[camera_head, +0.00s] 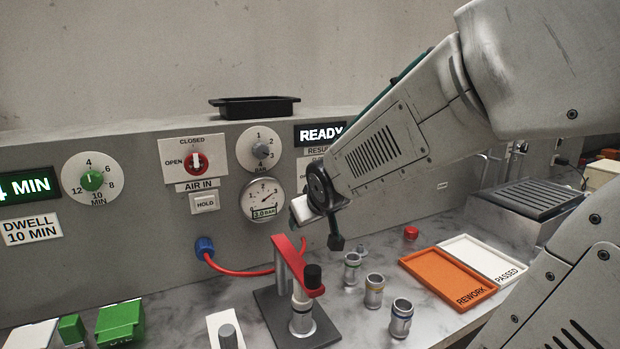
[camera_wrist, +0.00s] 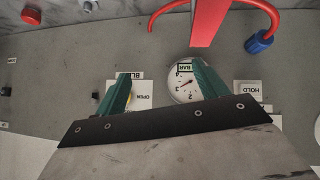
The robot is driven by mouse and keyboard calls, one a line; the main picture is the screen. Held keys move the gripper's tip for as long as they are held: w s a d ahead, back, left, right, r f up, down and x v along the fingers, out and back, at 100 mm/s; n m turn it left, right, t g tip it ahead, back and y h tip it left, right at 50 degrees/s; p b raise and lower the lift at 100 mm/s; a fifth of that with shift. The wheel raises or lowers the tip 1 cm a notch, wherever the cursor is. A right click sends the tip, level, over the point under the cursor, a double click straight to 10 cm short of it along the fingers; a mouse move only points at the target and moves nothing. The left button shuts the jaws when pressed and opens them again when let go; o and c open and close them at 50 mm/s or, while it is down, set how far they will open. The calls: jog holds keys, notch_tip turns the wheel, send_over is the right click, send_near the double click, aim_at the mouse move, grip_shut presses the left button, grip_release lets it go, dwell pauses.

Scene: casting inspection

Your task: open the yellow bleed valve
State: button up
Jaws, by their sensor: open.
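The yellow bleed valve is mostly hidden. In the wrist view, which is upside down, a sliver of its yellow knob (camera_wrist: 130,98) shows beside the left finger, on a white plate (camera_wrist: 144,95) marked OPEN. A partly covered label starting BLE (camera_wrist: 132,75) is at that plate's edge. My gripper (camera_wrist: 161,74) is open and empty. Its left teal finger overlaps the valve plate and its right one overlaps the pressure gauge (camera_wrist: 183,84). In the head view my arm covers the valve, and the gauge (camera_head: 262,199) reads 3.0 BAR. I cannot tell the valve's position.
A red clamp arm (camera_head: 287,250) stands on the bench below my wrist, with a part (camera_head: 301,318) under it. Several metal parts (camera_head: 375,291) stand nearby. The orange REWORK tray (camera_head: 435,273) is to the right. The red air-in valve (camera_head: 196,163) is left of the gauge.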

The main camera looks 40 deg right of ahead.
jog(key=w+d+r+n+t, duration=0.1)
jog(key=w+d+t, duration=0.2)
jog(key=d+t, duration=0.35)
jog(key=w+d+t, duration=0.3)
jog(key=d, duration=0.6)
jog(key=shift+g, duration=0.25)
jog(key=x, duration=0.8)
jog(key=shift+d+r, duration=0.1)
jog(key=c, duration=1)
